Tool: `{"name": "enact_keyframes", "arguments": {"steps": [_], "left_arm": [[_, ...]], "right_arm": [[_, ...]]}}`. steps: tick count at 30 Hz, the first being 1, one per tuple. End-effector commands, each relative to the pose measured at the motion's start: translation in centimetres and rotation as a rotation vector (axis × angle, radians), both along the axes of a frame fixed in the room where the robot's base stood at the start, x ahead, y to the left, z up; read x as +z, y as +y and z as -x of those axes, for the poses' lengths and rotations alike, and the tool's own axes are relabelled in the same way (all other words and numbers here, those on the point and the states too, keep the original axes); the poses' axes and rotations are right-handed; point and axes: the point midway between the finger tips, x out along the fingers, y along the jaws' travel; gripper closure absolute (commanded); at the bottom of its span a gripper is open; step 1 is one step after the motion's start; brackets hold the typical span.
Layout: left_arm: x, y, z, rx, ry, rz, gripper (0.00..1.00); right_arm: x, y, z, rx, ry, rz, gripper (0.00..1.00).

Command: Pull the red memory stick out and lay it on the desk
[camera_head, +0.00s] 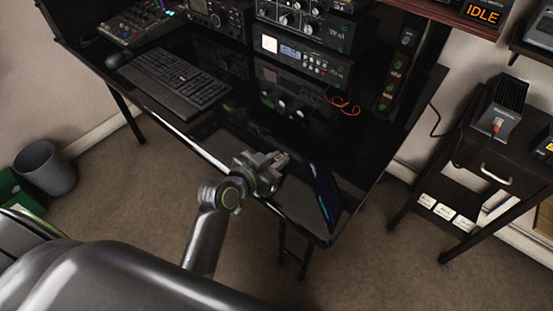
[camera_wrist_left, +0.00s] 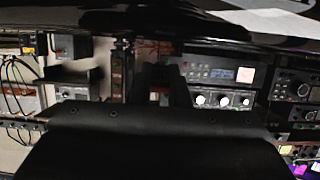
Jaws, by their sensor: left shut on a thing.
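My left gripper (camera_head: 276,161) is over the front part of the black desk (camera_head: 225,125), just left of the laptop (camera_head: 326,192). It is shut, with a small reddish bit of the memory stick (camera_head: 282,157) showing at its fingertips. The stick is mostly hidden by the fingers, and I cannot tell whether it still touches the laptop. In the left wrist view the dark fingers (camera_wrist_left: 162,85) are close together, and the stick is not clear there. My right gripper is not in view.
A keyboard (camera_head: 175,78) lies at the desk's left. Radio units (camera_head: 302,54) stand along the back, with an orange cable (camera_head: 344,105) in front of them. A side table (camera_head: 490,165) stands at the right. The glossy desk between keyboard and gripper looks clear.

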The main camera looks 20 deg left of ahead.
Motion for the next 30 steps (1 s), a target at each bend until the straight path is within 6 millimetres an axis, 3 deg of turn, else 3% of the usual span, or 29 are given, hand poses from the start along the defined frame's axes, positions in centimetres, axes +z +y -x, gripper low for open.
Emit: {"name": "enact_keyframes", "arguments": {"steps": [7,30], "left_arm": [[-0.5,0.0,0.0,0.0,0.0,0.0,1.0],[-1.5,0.0,0.0,0.0,0.001,0.0,1.0]], "right_arm": [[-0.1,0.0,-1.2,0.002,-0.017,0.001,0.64],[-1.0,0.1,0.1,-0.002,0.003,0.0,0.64]]}}
